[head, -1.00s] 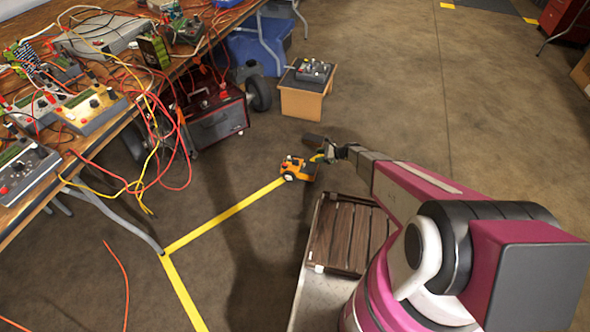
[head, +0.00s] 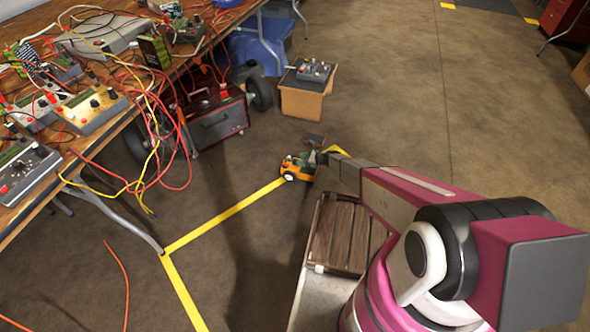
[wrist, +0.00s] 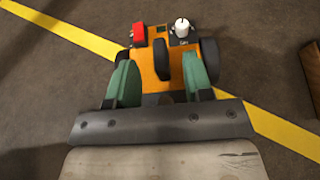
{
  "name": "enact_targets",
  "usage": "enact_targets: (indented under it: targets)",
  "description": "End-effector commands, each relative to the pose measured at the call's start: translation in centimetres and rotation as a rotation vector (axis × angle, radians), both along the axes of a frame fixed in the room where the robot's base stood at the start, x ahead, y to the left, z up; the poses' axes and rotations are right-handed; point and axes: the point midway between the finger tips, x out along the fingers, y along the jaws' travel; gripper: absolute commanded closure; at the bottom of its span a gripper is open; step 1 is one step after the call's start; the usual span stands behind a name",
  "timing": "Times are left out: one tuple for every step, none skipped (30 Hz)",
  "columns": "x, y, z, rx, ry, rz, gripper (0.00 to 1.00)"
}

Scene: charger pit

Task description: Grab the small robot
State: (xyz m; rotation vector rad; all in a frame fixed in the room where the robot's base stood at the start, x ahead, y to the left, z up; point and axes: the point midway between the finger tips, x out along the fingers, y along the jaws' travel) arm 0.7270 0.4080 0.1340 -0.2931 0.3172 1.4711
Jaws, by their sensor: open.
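The small robot (head: 292,168) is a small orange wheeled vehicle with dark wheels, on the floor at the end of a yellow tape line. In the wrist view the small robot (wrist: 160,60) shows a red block and a white knob on top. My gripper (wrist: 158,80) is open, with its green fingers on either side of the orange body. I cannot tell whether they touch it. In the head view my gripper (head: 312,160) is over the small robot and partly hides it.
A wooden slatted deck (head: 345,235) is in front of my column. A cardboard box (head: 303,100) with a grey device on it stands behind. A workbench (head: 150,95) with cabled devices is at left.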

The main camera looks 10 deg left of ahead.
Motion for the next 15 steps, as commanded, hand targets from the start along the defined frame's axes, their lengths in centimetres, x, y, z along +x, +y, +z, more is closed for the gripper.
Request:
enact_targets:
  targets:
    - [0.1, 0.9, -0.4, 0.000, 0.000, 0.002, 0.53]
    - [0.1, 1.3, -0.6, 0.000, 0.000, 0.002, 0.53]
    - [0.2, 1.8, -0.8, 0.001, 0.000, 0.002, 0.53]
    - [0.2, 2.1, -0.9, 0.001, 0.001, 0.002, 0.53]
    - [0.2, 2.3, -1.0, 0.001, 0.000, 0.001, 0.53]
    - [0.2, 2.5, -1.1, 0.001, 0.000, 0.001, 0.53]
    - [0.2, 2.6, -1.1, 0.001, 0.000, 0.000, 0.53]
    - [0.2, 2.6, -1.1, 0.001, 0.000, 0.000, 0.53]
    - [0.2, 2.6, -1.1, 0.001, 0.000, 0.000, 0.53]
    - [0.2, 2.6, -1.1, 0.001, 0.000, 0.000, 0.53]
    - [0.2, 2.6, -1.1, 0.001, 0.000, 0.000, 0.53]
    - [0.2, 2.6, -1.0, 0.001, 0.000, 0.000, 0.53]
    - [0.2, 2.6, -1.0, 0.001, 0.000, 0.000, 0.56]
    - [0.1, 2.6, -1.0, 0.001, 0.000, 0.000, 0.66]
    - [0.2, 2.6, -1.0, 0.001, 0.000, 0.000, 0.79]
